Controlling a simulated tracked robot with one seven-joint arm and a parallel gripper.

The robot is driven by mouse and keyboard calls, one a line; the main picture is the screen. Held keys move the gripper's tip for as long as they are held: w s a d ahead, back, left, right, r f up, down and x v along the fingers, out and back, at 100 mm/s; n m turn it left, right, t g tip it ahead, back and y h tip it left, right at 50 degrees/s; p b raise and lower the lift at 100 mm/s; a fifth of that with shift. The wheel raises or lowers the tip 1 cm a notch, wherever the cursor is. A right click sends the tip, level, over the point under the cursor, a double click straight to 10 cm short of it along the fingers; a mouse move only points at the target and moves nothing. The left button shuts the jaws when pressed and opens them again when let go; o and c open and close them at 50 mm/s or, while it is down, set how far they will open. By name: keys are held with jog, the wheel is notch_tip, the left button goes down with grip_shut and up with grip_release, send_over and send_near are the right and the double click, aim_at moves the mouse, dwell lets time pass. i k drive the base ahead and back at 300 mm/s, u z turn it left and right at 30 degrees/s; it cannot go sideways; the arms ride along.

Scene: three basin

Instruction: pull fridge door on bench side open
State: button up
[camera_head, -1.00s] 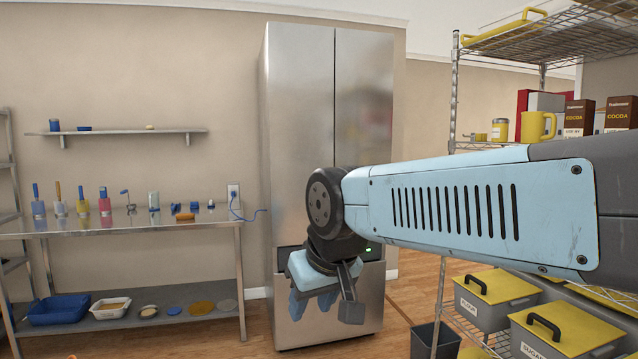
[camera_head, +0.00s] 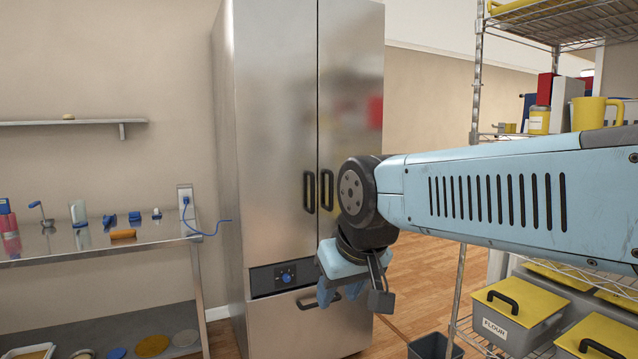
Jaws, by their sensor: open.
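The stainless steel fridge stands upright ahead of me with two tall doors, both shut. The left door, on the bench side (camera_head: 275,120), has a black vertical handle (camera_head: 309,192) near the middle seam. The right door (camera_head: 350,90) has its own black handle (camera_head: 327,190) beside it. My gripper (camera_head: 352,300) points down in front of the lower right part of the fridge, lower than the handles and to their right. It is open, with nothing seen between its fingers, and apart from the bench-side handle. My arm covers part of the right door.
A steel bench (camera_head: 60,256) with small tools stands left of the fridge. A control panel (camera_head: 287,278) and a drawer handle (camera_head: 320,300) sit below the doors. A wire shelf (camera_head: 476,90) with bins is close on the right. A dark bin (camera_head: 434,346) stands on the floor.

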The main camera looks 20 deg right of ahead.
aim_at(274, 42)
jog(key=z, duration=0.25)
jog(key=i, duration=1.35)
jog(key=z, duration=0.3)
